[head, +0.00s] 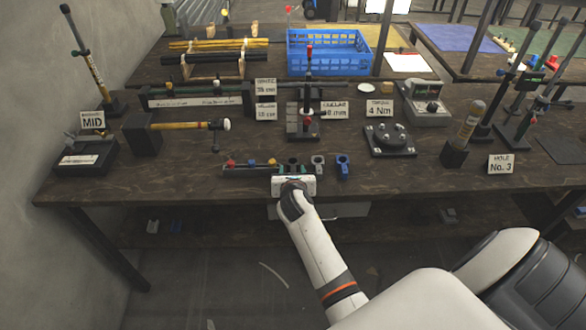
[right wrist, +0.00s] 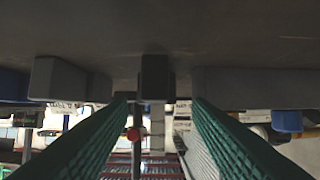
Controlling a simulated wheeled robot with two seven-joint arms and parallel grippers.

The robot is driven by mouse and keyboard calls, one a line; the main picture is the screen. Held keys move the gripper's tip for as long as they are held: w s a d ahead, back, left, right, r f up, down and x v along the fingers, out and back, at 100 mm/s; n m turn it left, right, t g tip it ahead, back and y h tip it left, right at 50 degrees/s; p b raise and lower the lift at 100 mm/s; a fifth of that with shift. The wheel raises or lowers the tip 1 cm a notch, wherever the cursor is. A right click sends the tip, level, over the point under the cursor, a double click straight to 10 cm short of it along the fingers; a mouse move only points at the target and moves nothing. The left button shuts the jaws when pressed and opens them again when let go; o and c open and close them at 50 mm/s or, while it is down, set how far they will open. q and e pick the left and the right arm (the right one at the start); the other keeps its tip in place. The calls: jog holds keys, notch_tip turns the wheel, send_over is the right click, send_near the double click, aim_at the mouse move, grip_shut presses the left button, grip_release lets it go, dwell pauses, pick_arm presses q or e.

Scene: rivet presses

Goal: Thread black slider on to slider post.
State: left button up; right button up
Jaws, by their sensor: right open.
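The black slider (head: 294,162) stands near the front edge of the table, just beyond my right gripper and partly hidden by it in the head view. In the right wrist view, which looks upside down, a dark block that appears to be the black slider (right wrist: 155,76) lies ahead between the open fingers. My right gripper (head: 293,182) is open and empty, with its green finger pads (right wrist: 163,105) on either side of the view. An upright post (head: 309,66) with red and black parts, probably the slider post, stands behind the sliders. My left gripper is not in view.
A grey slider (head: 318,162) and a blue slider (head: 342,166) stand right of the black one. A low rack (head: 250,170) with coloured knobs lies close on the left. A round black fixture (head: 390,140) is further right. Bare table (head: 420,180) lies at front right.

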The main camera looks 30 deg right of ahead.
aim_at(293, 167)
jog(key=shift+x, duration=2.65)
jog(key=shift+s+d, duration=0.15)
jog(key=shift+c, duration=0.4)
jog(key=shift+f, duration=0.1)
jog(key=c, duration=0.6)
jog(key=shift+c, duration=0.2)
